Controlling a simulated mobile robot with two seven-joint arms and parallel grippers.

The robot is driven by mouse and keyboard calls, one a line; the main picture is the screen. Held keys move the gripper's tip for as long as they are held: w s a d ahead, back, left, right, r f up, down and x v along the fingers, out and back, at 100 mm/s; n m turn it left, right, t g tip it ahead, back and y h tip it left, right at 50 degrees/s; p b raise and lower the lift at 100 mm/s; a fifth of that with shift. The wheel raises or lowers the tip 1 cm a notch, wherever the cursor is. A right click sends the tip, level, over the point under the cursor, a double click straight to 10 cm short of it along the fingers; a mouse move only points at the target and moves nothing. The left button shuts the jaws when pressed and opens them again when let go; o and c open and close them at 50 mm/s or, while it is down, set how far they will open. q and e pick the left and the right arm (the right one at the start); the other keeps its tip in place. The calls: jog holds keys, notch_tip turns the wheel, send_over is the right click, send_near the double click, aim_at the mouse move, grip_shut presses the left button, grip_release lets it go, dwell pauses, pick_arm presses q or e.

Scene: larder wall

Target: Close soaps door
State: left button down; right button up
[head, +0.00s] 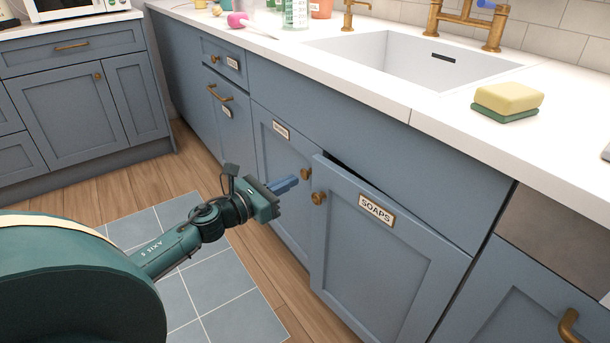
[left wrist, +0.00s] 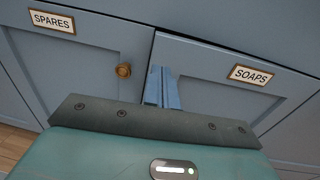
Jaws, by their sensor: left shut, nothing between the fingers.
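The blue soaps door (head: 375,262) stands slightly ajar below the sink, with a dark gap along its top edge. It carries a "SOAPS" label (head: 376,209) and a round brass knob (head: 318,198) near its left edge. In the left wrist view the soaps door (left wrist: 220,88) fills the right side, and its knob is hidden. My left gripper (head: 291,182) is shut and empty, its blue fingers pointing right, just left of the door's free edge. I cannot tell if they touch it. The fingers also show in the left wrist view (left wrist: 162,88). My right gripper is not in view.
The spares door (head: 280,165), with its own brass knob (head: 305,174), is closed just left of the soaps door. A white counter (head: 350,85) with a sink (head: 410,62) and a sponge (head: 508,98) runs above. Wooden floor and a grey tiled mat (head: 225,285) lie below.

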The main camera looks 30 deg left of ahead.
aim_at(315, 169)
pick_arm(q)
jog(key=x, duration=0.5)
jog(key=shift+w, duration=0.15)
jog(key=shift+w+d, duration=0.1)
jog(key=shift+w, duration=0.05)
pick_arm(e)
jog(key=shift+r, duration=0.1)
